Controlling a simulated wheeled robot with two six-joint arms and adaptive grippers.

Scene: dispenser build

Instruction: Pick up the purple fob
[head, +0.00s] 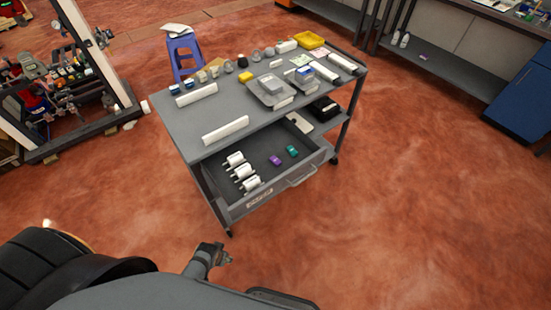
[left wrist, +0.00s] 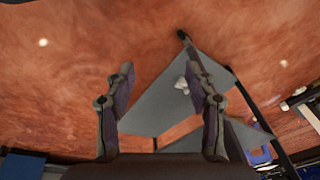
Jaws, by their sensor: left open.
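The purple fob (head: 275,160) lies on the floor of the open drawer (head: 228,200) of the grey cart. A teal fob (head: 292,150) lies just to its right and a little farther back. My left gripper (head: 217,252) is low in the head view, outside the drawer and well apart from the fobs. In the left wrist view my left gripper (left wrist: 162,78) is open, with nothing between its fingers. No fob can be made out in that view. My right gripper is not in view.
White plugged pieces (head: 242,171) stand along the drawer's left side. A purple stool (head: 182,52) stands behind. The floor right of the cart is clear.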

